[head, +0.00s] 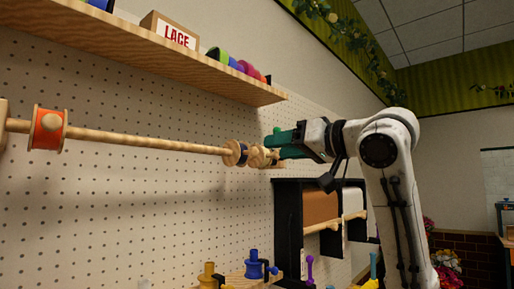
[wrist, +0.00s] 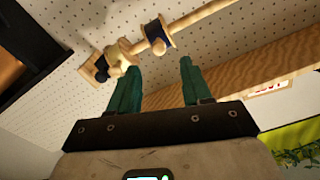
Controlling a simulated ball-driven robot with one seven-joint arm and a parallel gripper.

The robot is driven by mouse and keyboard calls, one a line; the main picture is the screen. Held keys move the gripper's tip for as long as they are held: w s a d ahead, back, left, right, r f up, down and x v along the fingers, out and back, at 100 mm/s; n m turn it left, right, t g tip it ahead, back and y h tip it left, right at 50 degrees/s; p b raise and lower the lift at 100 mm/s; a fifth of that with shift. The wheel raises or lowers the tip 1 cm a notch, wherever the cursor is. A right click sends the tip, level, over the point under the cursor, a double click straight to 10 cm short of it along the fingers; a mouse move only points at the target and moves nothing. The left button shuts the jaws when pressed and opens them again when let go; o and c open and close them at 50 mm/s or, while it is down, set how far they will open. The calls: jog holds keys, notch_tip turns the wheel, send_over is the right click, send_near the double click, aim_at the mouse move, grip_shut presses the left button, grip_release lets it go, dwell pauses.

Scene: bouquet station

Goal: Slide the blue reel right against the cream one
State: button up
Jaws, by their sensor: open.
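The blue reel (wrist: 156,33), with wooden flanges and a round wooden knob, sits on a horizontal wooden rod. In the head view the blue reel (head: 243,153) is partly edge-on. A short gap seems to separate the two reels. My gripper (wrist: 159,65) is open and empty, its green fingers spread with the blue reel's knob just beyond the space between them. In the head view my gripper (head: 274,146) is by the cream reel.
An orange reel (head: 48,129) is far left on the rod (head: 140,140). A wooden shelf (head: 150,45) with a lace box (head: 170,31) runs above. A black paper-roll holder (head: 288,225) stands below right. The pegboard is close behind the rod.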

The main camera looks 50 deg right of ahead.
aim_at(257, 150)
jog(key=w+p, duration=0.1)
jog(key=w, duration=0.5)
grip_shut()
dwell(0.4)
